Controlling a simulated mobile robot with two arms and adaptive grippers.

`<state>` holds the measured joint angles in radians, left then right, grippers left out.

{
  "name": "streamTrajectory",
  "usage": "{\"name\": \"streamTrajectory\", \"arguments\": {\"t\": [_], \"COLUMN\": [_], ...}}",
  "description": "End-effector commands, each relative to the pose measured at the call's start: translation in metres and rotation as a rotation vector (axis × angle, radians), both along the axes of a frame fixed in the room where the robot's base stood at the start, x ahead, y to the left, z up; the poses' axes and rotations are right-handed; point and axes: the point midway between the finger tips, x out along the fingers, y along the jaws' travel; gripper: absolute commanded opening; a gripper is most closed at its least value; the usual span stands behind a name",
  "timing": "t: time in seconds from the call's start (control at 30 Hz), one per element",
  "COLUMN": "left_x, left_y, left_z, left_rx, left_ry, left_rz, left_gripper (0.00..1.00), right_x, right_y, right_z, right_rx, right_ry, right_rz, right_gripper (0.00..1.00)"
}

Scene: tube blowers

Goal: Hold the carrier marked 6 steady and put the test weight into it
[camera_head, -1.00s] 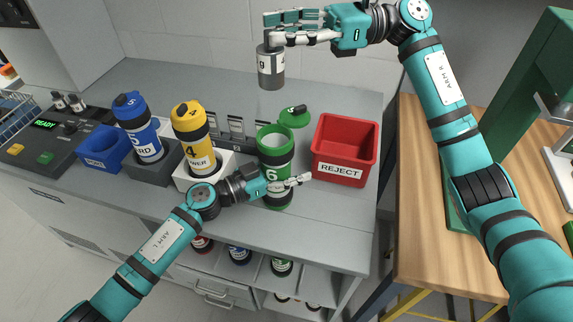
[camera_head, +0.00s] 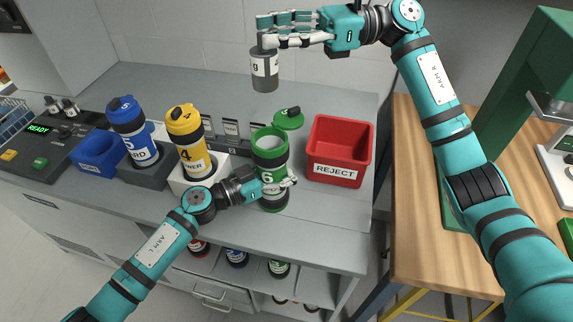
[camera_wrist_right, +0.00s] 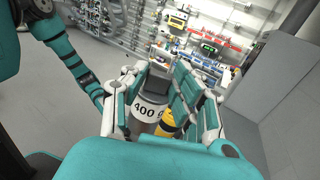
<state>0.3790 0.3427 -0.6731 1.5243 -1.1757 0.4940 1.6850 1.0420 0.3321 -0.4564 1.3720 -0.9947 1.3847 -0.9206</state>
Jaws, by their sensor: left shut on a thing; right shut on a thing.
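The green carrier marked 6 (camera_head: 270,148) stands upright and open-topped on the grey bench. Its green lid (camera_head: 289,119) lies on the bench just behind it. My left gripper (camera_head: 280,186) is shut around the carrier's body. The test weight (camera_head: 264,72) is a grey cylinder with a white label band; the band reads 400 in the right wrist view (camera_wrist_right: 149,108). My right gripper (camera_head: 285,38) is shut on the top of the weight. It holds the weight upright in the air, above the carrier's open mouth in the head view. The gap in depth is hard to judge.
A red REJECT bin (camera_head: 340,151) stands right of the carrier. A yellow carrier marked 4 (camera_head: 190,140) and a blue one marked 5 (camera_head: 133,132) stand in holders to the left. A blue bin (camera_head: 96,152) and a console reading READY (camera_head: 45,140) are farther left.

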Motion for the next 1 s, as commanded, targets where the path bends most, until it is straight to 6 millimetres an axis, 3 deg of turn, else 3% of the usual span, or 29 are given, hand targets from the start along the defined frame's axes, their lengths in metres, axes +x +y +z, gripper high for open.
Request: {"name": "streamTrajectory", "arguments": {"t": [0.47,0.73,1.0], "left_x": [0.000,0.000,0.000], "left_y": [0.000,0.000,0.000], "left_z": [-0.001,0.000,0.000], "left_rx": [0.001,0.001,0.001], "left_ry": [0.000,0.000,0.000], "left_rz": [0.001,0.001,0.001], "left_gripper": [0.00,0.00,0.00], "right_x": [0.000,-0.001,-0.002], "right_y": [0.000,-0.002,-0.002], "right_z": [0.000,-0.050,-0.065], "right_rx": [0.002,0.004,0.005], "right_ry": [-0.001,-0.022,-0.033], "right_rz": [0.000,-0.001,0.000], "right_gripper": [0.00,0.00,0.00]}}
